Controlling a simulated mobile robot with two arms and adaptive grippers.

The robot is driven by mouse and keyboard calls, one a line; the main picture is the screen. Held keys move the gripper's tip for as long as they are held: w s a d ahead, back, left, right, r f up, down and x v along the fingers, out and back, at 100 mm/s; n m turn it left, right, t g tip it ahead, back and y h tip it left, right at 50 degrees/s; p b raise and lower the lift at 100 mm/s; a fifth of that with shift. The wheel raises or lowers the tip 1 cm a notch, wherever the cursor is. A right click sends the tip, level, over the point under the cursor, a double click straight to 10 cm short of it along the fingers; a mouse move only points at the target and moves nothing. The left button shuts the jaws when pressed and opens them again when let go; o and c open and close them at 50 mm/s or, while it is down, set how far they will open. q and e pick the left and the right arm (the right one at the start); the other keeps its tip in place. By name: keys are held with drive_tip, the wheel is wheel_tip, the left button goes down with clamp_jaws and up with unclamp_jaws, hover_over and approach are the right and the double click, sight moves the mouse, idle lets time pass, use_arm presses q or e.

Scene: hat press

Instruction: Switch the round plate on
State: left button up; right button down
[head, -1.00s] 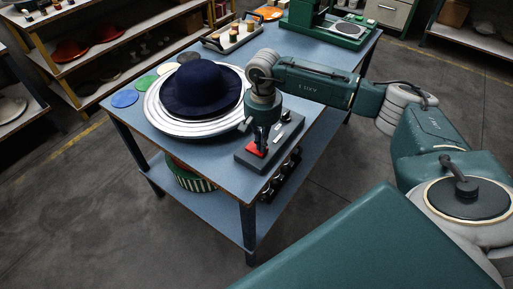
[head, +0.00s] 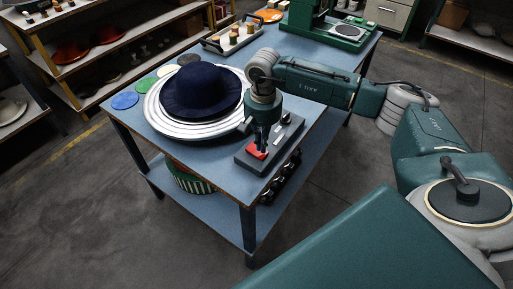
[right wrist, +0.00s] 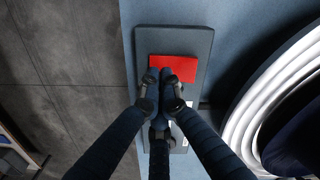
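The round plate (head: 168,126) is a wide silver-white disc on the blue table, and a dark navy hat (head: 202,88) sits on it. In the right wrist view the plate's rim (right wrist: 262,98) shows at the right. A dark grey control box (head: 286,137) stands beside the plate, near the table's front corner. It carries a red rocker or button (head: 256,150), which also shows in the right wrist view (right wrist: 173,67). My right gripper (right wrist: 165,75) points down at the red part, fingertips together over its lower edge; I cannot tell whether they touch it. My left gripper is out of view.
Coloured felt discs (head: 125,100) lie left of the plate. A tray with small blocks (head: 232,36) and a green press (head: 345,30) stand at the table's back. A striped hat box (head: 190,179) is on the lower shelf. Shelves (head: 95,50) stand at the left.

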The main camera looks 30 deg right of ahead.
drive_tip(key=shift+r+p, duration=1.25)
drive_tip(key=shift+r, duration=1.45)
